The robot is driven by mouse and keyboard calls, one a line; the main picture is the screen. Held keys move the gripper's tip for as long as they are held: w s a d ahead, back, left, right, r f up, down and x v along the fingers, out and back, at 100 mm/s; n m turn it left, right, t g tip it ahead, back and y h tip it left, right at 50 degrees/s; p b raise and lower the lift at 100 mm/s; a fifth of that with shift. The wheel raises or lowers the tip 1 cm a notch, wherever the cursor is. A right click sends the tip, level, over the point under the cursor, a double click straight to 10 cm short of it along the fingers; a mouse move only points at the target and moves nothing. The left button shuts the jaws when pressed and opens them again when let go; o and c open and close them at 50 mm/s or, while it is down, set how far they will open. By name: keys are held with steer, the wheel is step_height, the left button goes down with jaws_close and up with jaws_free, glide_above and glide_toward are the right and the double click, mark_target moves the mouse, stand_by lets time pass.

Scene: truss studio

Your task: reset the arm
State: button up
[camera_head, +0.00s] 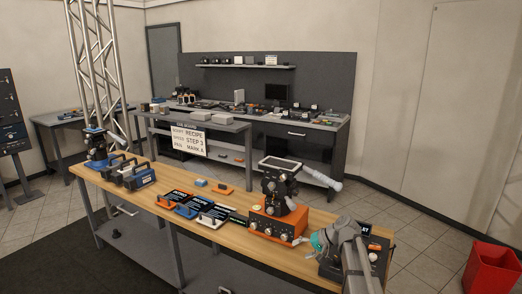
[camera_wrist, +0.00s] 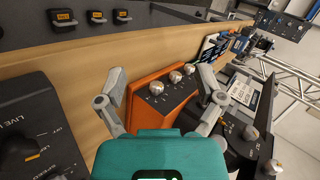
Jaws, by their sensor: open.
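My arm reaches in from the lower right of the head view. My gripper (camera_head: 317,243) is at its end, over the right part of the wooden bench (camera_head: 140,193), left of a dark control panel. In the wrist view my gripper (camera_wrist: 161,84) shows a teal body and two grey fingers spread wide apart, with nothing held between them. An orange box with silver knobs (camera_wrist: 165,92) lies beyond and between the fingers. The same orange box (camera_head: 276,226) stands on the bench in the head view, beside my gripper and carrying a dark device.
The dark control panel (camera_head: 373,253) sits at the bench's right end; its knobs (camera_wrist: 30,150) fill the wrist view's lower left. Several labelled cases (camera_head: 183,202) lie mid-bench. A red bin (camera_head: 492,270) stands on the floor at right. A metal truss (camera_head: 95,65) rises behind the bench's left end.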

steer(key=s+d+f+n+g+h+p, duration=0.1)
steer(key=s+h, duration=0.3)
steer(key=s, duration=0.7)
steer(key=s+d+f+n+g+h+p, duration=0.1)
steer(key=s+h, duration=0.4)
steer(key=s, duration=0.6)
steer(key=shift+d+f+g+p, duration=0.2)
steer(key=shift+g+p, duration=0.3)
steer(key=shift+p, duration=0.2)
